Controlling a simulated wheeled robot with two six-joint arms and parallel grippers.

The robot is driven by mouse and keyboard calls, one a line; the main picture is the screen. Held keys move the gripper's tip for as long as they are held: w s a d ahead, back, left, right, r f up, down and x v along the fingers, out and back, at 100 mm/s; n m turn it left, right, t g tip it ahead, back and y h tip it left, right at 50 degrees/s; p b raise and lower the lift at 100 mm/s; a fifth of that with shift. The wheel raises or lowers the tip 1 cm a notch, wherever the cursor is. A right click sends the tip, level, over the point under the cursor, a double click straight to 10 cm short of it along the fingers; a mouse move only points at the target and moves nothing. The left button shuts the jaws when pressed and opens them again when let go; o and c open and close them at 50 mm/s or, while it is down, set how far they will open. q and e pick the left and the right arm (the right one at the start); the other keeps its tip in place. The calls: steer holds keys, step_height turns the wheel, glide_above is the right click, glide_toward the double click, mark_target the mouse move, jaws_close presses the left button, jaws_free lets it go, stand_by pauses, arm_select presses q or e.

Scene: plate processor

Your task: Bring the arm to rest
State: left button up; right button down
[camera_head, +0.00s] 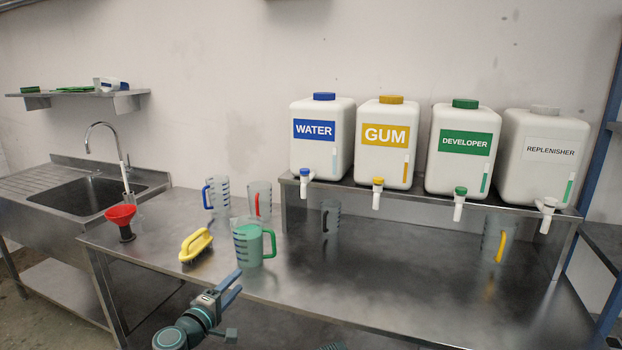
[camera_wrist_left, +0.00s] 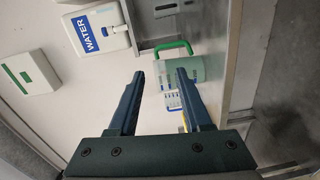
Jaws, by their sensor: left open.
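My left gripper (camera_head: 231,288) is low in the head view, in front of the bench's front edge and below the green-handled jug (camera_head: 250,243). In the left wrist view, the two fingers of my left gripper (camera_wrist_left: 160,76) are spread apart with nothing held between them. The green-handled jug (camera_wrist_left: 186,70) shows beyond the fingertips, apart from them. It stands upright on the steel bench (camera_head: 330,285) and holds green liquid.
A yellow-handled brush (camera_head: 196,244), a red funnel (camera_head: 121,214) and several jugs with blue, red, black and yellow handles are on the bench. Water (camera_head: 322,137), gum, developer and replenisher containers stand on the raised shelf. A sink (camera_head: 85,195) is at left. The bench's front right is clear.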

arm_select(q)
steer(key=s+d+f+m+g+h+p, duration=0.1)
steer(key=s+d+f+m+g, duration=0.25)
steer(key=d, duration=0.25)
steer(key=s+d+f+m+g+p, duration=0.2)
steer(key=s+d+f+m+g, duration=0.15)
steer(key=d, duration=0.25)
steer(key=s+d+f+m+g+h+p, duration=0.1)
steer(key=s+d+f+m+g, duration=0.1)
steer(key=s+d+m+g, duration=0.3)
steer(key=s+a+f+m+g+y+p, duration=0.1)
steer(key=s+a+f+m+g+y, duration=0.1)
steer(key=s+y, duration=0.2)
steer(key=s+a+f+m+g+y+p, duration=0.2)
steer(key=s+y, duration=0.3)
steer(key=s, duration=0.2)
steer(key=shift+s+m+g, duration=0.15)
steer(key=shift+m+g, duration=0.25)
